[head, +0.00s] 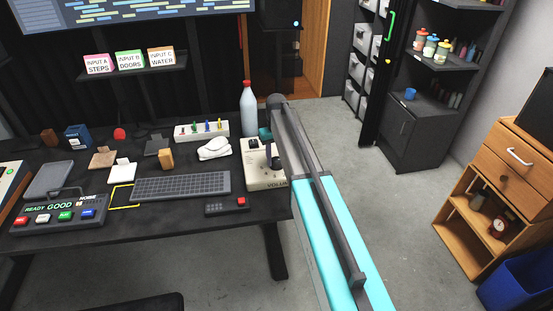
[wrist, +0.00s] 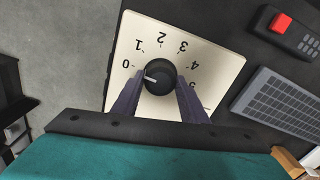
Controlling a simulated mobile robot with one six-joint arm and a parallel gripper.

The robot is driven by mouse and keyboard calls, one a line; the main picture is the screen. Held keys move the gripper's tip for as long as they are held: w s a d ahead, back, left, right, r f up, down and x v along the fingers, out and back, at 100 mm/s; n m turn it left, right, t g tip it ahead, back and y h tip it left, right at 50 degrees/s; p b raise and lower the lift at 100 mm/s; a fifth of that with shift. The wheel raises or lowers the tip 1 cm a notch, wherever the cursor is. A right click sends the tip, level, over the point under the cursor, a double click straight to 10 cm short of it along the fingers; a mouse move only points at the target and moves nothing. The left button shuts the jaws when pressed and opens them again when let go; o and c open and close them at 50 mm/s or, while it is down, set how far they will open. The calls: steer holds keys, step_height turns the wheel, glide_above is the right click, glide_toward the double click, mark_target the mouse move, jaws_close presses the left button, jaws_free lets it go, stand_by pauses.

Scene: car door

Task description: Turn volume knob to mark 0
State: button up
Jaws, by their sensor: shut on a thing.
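The volume box (head: 262,180) is a cream panel at the right end of the desk, partly hidden by my arm in the head view. In the wrist view its panel (wrist: 215,62) carries the numbers 0 to 5 around a round black knob (wrist: 160,73). The knob's white pointer line faces left, toward the 0 (wrist: 126,64); whether it lines up exactly I cannot tell. My gripper (wrist: 160,84) is shut on the knob, with one dark finger on each side. My fingertips are hidden in the head view.
A grey bottle (head: 249,108) stands behind the box. Open floor (head: 350,150) lies right of the desk.

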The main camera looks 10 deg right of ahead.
mark_target(276, 160)
steer(key=shift+n, duration=0.5)
steer(key=o, duration=1)
steer(key=shift+o, duration=0.2)
steer(key=shift+r, duration=0.1)
step_height(276, 160, up, 14)
steer(key=b, duration=0.2)
steer(key=shift+b, duration=0.4)
steer(key=shift+f, duration=0.2)
